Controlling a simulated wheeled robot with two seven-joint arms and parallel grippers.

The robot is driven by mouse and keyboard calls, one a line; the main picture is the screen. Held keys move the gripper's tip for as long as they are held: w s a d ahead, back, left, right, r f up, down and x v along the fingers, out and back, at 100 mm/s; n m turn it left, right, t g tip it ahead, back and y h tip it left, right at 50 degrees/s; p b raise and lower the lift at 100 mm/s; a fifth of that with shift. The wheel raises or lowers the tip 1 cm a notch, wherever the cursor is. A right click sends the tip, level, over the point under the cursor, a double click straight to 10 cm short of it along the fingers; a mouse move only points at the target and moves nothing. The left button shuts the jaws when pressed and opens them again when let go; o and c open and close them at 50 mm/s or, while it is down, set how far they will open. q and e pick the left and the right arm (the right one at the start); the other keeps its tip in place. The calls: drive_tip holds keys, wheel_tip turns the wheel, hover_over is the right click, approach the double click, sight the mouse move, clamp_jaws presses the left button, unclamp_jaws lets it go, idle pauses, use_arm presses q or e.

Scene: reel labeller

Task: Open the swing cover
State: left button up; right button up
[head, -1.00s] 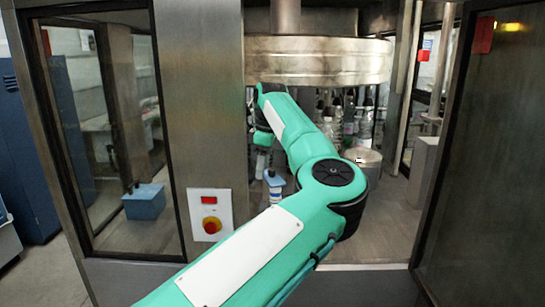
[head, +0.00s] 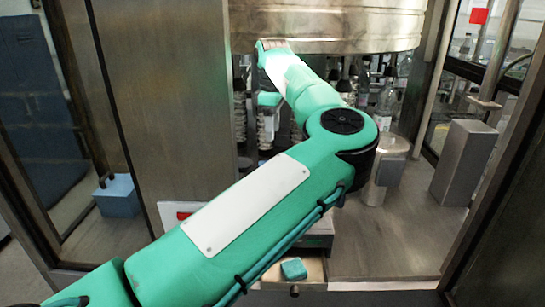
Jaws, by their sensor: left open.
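My left arm comes in from the lower left and bends at an elbow in the middle of the head view. Its forearm reaches back under the steel drum. My left gripper (head: 268,98) is at the far end, small and partly hidden, beside the steel pillar; it is open, and I see nothing held. I cannot tell for sure which part is the swing cover. A dark low unit (head: 318,240) with an open-topped, drawer-like box (head: 312,272) shows below my arm, partly covered by it. My right gripper is not in view.
A wide steel drum (head: 330,25) hangs above several bottles (head: 386,98). A steel cylinder (head: 375,190) and a grey box (head: 464,160) stand on the right. The steel pillar (head: 165,90) is at left. The floor plate (head: 410,240) is clear at front right.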

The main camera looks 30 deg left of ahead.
use_arm(q)
wheel_tip(320, 180, down, 3)
drive_tip(key=shift+f+p, duration=0.2)
drive_tip(key=shift+p, duration=0.75)
wheel_tip(320, 180, down, 6)
drive_tip(key=p, duration=0.3)
drive_tip(key=shift+w+a+f, duration=0.1)
drive_tip(key=shift+w+f, duration=0.05)
drive_tip(key=shift+f, duration=1)
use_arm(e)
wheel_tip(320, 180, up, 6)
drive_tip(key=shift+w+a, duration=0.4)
use_arm(q)
clamp_jaws()
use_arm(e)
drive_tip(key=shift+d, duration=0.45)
